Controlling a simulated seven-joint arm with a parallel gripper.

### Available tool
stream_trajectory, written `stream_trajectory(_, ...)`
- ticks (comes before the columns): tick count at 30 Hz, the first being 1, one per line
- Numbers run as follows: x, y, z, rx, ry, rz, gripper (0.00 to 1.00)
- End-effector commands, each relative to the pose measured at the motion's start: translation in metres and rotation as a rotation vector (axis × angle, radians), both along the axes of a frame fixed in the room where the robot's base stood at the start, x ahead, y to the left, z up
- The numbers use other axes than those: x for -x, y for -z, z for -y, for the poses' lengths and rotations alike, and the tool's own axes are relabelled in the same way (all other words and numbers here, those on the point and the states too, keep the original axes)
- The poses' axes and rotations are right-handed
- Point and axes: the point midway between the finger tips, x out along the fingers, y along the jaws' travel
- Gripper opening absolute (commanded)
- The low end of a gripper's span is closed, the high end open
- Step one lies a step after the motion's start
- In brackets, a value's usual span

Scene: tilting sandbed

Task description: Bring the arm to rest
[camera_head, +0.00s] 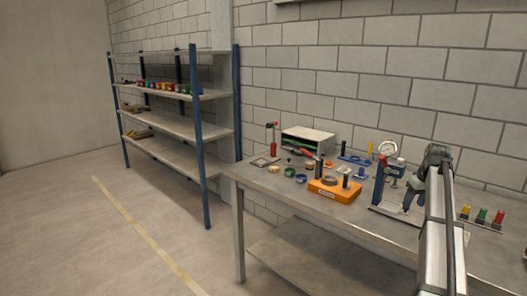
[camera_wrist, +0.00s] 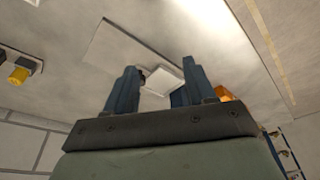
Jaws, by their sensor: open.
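My arm comes in from the lower right in the head camera view, bent over the workbench. My gripper (camera_head: 411,197) hangs near a stand with a dark blue post and red top (camera_head: 380,180). In the wrist view my gripper (camera_wrist: 157,76) is open, its two dark blue fingers apart. A small white block (camera_wrist: 165,78) shows beyond and between the fingers, on a pale flat plate (camera_wrist: 125,45). I see nothing held. I cannot tell how far the fingertips are from the plate.
The metal workbench (camera_head: 285,196) carries an orange block (camera_head: 335,190), a shelved box (camera_head: 308,139), a round gauge (camera_head: 388,147) and coloured pieces (camera_head: 482,215) at right. A blue-posted shelf rack (camera_head: 180,128) stands at left. Floor in front of the rack is clear.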

Motion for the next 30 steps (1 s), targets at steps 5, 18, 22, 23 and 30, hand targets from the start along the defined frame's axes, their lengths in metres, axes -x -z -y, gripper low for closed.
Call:
stream_trajectory(5,0.073,0.061,-0.059,0.009,-0.13,-0.177,0.54)
stream_trajectory(18,0.121,0.201,-0.138,-0.027,-0.172,-0.361,0.54)
stream_trajectory(22,0.131,0.246,-0.162,-0.04,-0.156,-0.391,0.54)
stream_trajectory(23,0.134,0.257,-0.167,-0.041,-0.151,-0.398,0.54)
stream_trajectory(30,0.164,0.335,-0.212,-0.056,-0.117,-0.458,0.54)
